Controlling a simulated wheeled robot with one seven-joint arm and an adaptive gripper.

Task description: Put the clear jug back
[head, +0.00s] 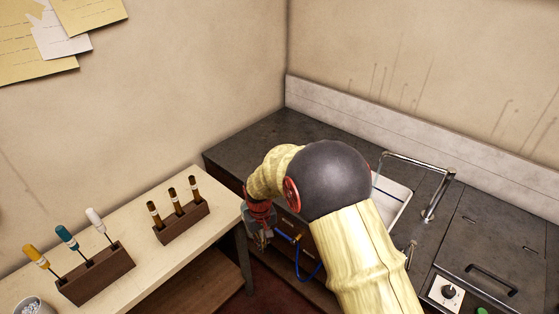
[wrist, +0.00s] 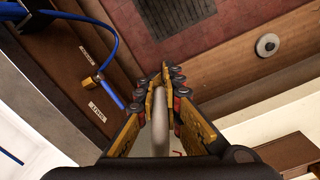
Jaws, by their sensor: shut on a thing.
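My gripper (head: 260,230) hangs over the gap between the pale workbench and the dark counter. In the wrist view my gripper (wrist: 161,82) is shut on a pale, rounded, upright bar (wrist: 161,122), which looks like part of the clear jug, probably its handle.
The dark counter (head: 255,135) has a white sink (head: 392,200), a tap (head: 428,213) and a knob panel (head: 446,294). A blue hose (wrist: 84,20) hangs by the drawers.

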